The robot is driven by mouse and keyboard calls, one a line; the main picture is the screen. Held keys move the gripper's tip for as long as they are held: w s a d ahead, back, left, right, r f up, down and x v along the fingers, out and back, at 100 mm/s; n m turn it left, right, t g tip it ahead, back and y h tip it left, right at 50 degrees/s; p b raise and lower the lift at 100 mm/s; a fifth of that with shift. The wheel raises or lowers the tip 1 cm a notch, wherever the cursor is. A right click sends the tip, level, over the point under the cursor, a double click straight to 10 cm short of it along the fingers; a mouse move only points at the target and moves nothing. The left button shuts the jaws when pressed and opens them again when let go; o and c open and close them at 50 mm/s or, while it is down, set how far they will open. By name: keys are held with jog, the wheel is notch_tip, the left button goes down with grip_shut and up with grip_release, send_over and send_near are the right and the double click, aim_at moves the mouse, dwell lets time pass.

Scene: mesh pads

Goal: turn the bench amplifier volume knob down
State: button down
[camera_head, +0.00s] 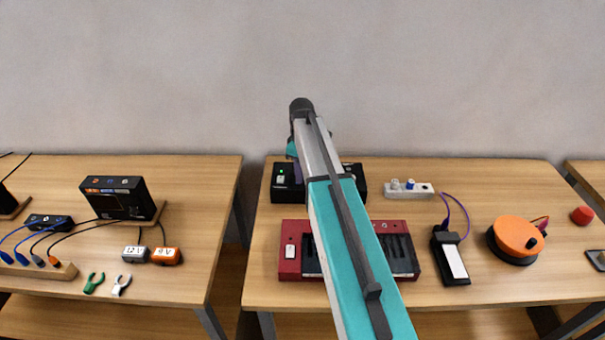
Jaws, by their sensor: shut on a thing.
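A black box (287,190), which looks like the bench amplifier, stands at the back left of the right-hand table. It has a small green light and a pale switch on its left part. Its middle is hidden behind my arm, and I cannot make out which part is the volume knob. My arm rises across the picture and bends down behind its own upper link, over the box. My gripper is hidden there, so its hold and its contact with the knob do not show.
A red keyboard (291,256) lies in front of the black box. To the right are a white power strip (409,190), a black pedal (451,262), an orange round device (514,236) and a red knob-like piece (582,215). A gap separates this table from the left one.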

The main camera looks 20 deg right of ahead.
jog(key=shift+s+f+n, duration=0.15)
jog(key=shift+s+n, duration=0.1)
jog(key=shift+n, duration=0.15)
jog(key=c, duration=1.5)
grip_release()
jog(key=shift+d, duration=0.1)
jog(key=shift+c, duration=0.2)
jog(key=shift+w, duration=0.1)
jog(key=shift+r, duration=0.25)
jog(key=shift+w+r, duration=0.1)
jog(key=shift+r, duration=0.35)
notch_tip(320, 180, up, 13)
jog(key=b, duration=0.3)
jog(key=shift+f, duration=0.2)
